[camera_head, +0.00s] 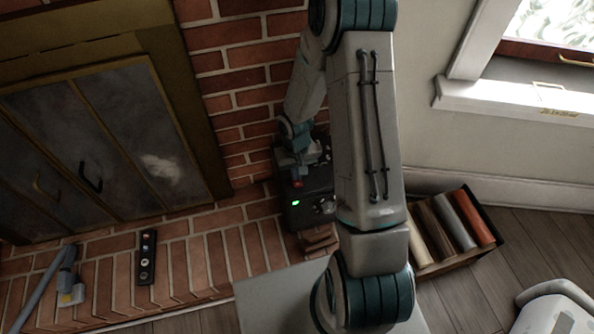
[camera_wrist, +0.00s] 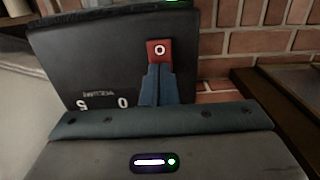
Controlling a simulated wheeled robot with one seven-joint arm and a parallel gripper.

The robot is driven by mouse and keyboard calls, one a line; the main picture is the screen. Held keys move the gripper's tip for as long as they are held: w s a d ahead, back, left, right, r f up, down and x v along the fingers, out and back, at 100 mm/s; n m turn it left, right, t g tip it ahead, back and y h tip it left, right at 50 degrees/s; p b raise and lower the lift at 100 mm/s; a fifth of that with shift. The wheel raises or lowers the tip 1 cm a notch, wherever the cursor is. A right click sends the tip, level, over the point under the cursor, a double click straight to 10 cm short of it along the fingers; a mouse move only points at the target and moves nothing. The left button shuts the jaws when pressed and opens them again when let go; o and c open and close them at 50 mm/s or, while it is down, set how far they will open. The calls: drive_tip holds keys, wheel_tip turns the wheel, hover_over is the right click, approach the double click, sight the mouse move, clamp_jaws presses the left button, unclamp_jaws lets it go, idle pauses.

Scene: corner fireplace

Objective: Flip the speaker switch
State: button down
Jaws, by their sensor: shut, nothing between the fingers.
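The speaker (camera_head: 308,207) is a dark box on the brick hearth, partly hidden behind my arm in the head view. Its dark panel (camera_wrist: 85,55) fills the upper left of the wrist view, with upside-down lettering and the digits 0 and 5. The switch (camera_wrist: 159,48) is a red rocker with a white circle on the face that shows. It also shows in the head view (camera_head: 297,184). A green light (camera_head: 295,203) is lit on the speaker. My gripper (camera_wrist: 157,70) is shut and empty, its blue fingertips right at the switch's lower edge; contact is unclear. It also shows in the head view (camera_head: 296,174).
A brick wall (camera_head: 240,85) rises behind the speaker. The fireplace doors (camera_head: 90,140) are at the left. A remote (camera_head: 147,257) and a grey-blue tool (camera_head: 55,285) lie on the hearth. A box of coloured rolls (camera_head: 455,230) stands right of my arm.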

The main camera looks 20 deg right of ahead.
drive_tip(key=shift+s, duration=0.15)
drive_tip(key=shift+s+r, duration=0.2)
drive_tip(key=shift+s, duration=0.5)
wheel_tip(320, 180, up, 14)
drive_tip(key=w+p, duration=0.2)
drive_tip(key=p, duration=0.3)
drive_tip(key=shift+w+f, duration=0.1)
